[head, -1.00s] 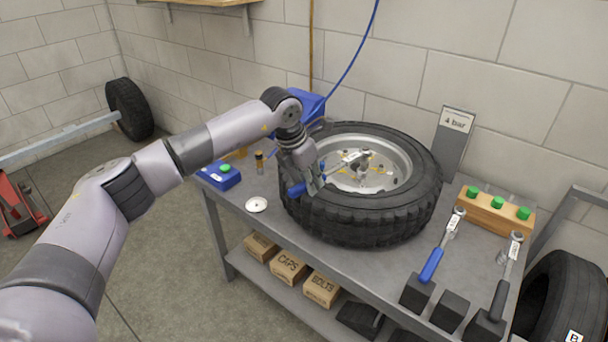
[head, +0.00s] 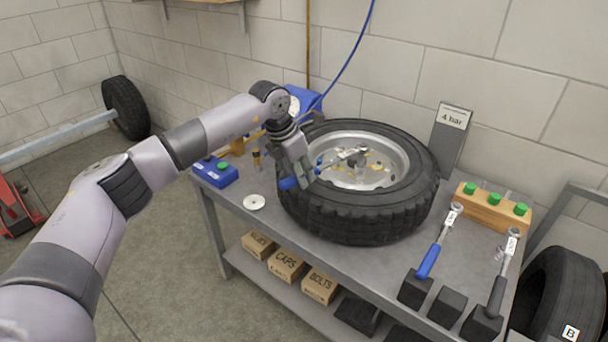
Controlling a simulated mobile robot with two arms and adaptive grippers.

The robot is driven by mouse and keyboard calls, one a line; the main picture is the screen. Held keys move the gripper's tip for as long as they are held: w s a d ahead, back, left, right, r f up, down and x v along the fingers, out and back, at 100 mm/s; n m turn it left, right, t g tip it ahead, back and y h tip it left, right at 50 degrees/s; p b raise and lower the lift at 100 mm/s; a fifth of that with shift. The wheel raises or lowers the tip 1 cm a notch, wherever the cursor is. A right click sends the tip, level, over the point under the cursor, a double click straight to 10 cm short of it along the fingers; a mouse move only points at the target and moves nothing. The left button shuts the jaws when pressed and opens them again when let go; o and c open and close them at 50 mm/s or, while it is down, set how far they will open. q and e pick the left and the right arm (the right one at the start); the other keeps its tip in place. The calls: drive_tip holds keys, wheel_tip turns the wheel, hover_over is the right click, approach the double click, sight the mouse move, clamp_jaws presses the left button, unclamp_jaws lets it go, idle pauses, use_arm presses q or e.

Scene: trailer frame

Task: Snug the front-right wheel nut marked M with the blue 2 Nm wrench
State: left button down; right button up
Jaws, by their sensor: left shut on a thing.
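My left gripper (head: 299,175) is at the near-left rim of a wheel, shut on a blue-handled wrench (head: 289,183). The wrench's metal shaft (head: 338,160) reaches right over the wheel's hub, its head near the middle. I cannot tell whether the head sits on a nut. The wheel (head: 350,215) lies flat on the bench, with a black tyre and a silver rim. Nuts and yellow marks show around its hub, but the letters are too small to read, so nut M is not identifiable. My right gripper is out of view.
A second blue-handled wrench (head: 429,261) and a black-handled one (head: 497,297) stand in black holders at the bench's right. Behind them is a wooden block with green caps (head: 492,207). A "4 bar" sign (head: 453,118), blue button box (head: 214,172) and white disc (head: 254,202) surround the wheel.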

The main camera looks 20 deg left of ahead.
use_arm(q)
drive_tip(key=shift+w+a, duration=0.3)
drive_tip(key=shift+a, duration=0.1)
drive_tip(key=shift+m, duration=0.3)
drive_tip(key=shift+w+a+m+h, duration=0.4)
drive_tip(key=shift+w+a+m, duration=0.4)
drive_tip(key=shift+w+a, duration=0.35)
drive_tip(key=shift+a, duration=0.1)
drive_tip(key=shift+s, duration=0.1)
